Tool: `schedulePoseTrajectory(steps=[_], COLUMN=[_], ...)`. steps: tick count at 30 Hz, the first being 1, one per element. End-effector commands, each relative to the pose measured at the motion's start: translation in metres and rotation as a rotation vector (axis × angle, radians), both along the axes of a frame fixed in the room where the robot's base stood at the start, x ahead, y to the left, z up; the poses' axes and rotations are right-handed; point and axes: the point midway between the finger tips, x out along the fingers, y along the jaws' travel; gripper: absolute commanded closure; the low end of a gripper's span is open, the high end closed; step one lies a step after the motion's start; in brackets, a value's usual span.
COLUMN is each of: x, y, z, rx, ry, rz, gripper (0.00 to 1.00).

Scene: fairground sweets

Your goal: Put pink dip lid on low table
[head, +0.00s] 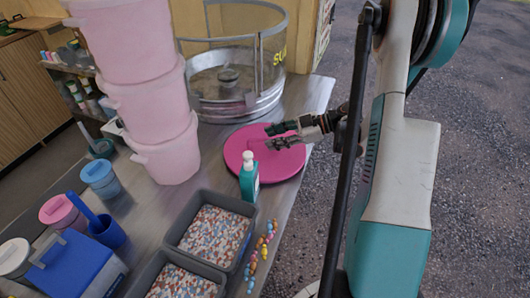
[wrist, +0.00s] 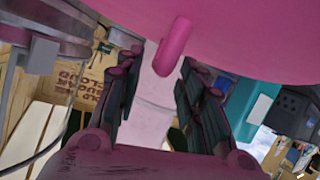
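The pink dip lid (head: 240,168) is a flat round magenta disc lying on the metal counter (head: 318,92). In the wrist view the lid (wrist: 255,35) fills the top right, with its rounded pink handle (wrist: 175,45) sticking out toward me. My gripper (head: 272,137) is over the lid in the head view, reaching in from the right. In the wrist view my gripper (wrist: 160,75) is open, with a finger on each side of the handle and gaps showing on both sides. I cannot pick out a low table in either view.
Grey sprinkle tubs (head: 210,232) and beads (head: 262,245) are nearer. Open ground lies right.

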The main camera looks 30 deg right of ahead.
Motion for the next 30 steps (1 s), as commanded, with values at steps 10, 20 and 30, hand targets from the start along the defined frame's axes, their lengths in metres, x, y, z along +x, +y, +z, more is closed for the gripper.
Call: schedulePoseTrajectory(steps=[10, 20, 30], x=[0.018, 0.018, 0.018], y=[0.022, 0.022, 0.022], z=[-0.014, -0.014, -0.013], rx=[0.000, 0.000, 0.001], ry=[0.000, 0.000, 0.000], rz=[0.000, 0.000, 0.000], gripper=[0.64, 1.00, 1.00])
